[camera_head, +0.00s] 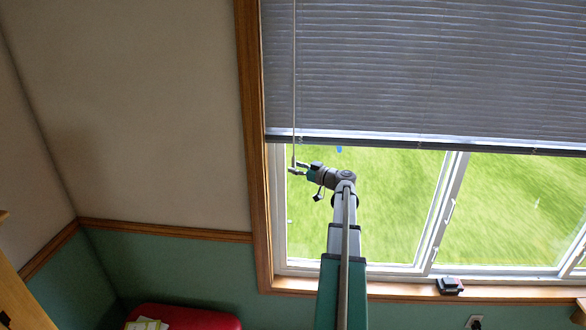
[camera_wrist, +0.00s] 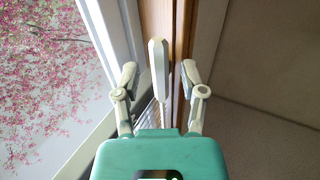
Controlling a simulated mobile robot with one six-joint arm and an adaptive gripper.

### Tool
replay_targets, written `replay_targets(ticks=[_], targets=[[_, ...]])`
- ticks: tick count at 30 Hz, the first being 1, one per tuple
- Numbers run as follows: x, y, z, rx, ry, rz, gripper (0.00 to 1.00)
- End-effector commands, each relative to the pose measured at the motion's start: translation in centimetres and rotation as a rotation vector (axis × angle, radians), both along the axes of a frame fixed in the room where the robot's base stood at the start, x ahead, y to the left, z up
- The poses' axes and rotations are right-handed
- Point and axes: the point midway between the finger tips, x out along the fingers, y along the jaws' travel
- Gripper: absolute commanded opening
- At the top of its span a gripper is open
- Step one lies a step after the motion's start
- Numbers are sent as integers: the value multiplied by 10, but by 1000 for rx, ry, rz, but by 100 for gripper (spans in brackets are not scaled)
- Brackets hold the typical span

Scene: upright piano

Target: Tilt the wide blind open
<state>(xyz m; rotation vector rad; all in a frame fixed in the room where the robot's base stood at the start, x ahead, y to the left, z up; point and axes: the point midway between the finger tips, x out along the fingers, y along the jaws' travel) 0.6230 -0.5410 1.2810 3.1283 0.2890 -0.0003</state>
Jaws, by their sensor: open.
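The wide blind (camera_head: 420,70) is grey-blue and covers the upper part of the window. Its slats look nearly shut, with no grass showing between them. A thin tilt wand (camera_head: 294,60) hangs down its left side to just below the bottom rail (camera_head: 400,141). My gripper (camera_head: 296,168) is at the wand's lower end. In the wrist view, the wand's pale, faceted end (camera_wrist: 159,68) stands between the two fingertips of my gripper (camera_wrist: 160,76). The fingers are open, with a gap on each side of the wand.
A wooden window frame (camera_head: 255,150) runs close to the left of my gripper. A small dark object (camera_head: 450,285) sits on the wooden sill (camera_head: 400,291). A red rounded seat (camera_head: 185,317) is at lower left. The wall (camera_head: 140,110) left of the frame is bare.

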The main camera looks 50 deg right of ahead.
Motion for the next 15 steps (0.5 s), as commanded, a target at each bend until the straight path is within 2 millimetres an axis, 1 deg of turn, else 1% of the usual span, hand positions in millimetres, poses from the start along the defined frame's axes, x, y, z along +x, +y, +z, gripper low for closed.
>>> replay_targets(ticks=[1,6,15], targets=[[5,0,0,0,0,0,54],[11,2,0,0,0,0,54],[11,2,0,0,0,0,54]])
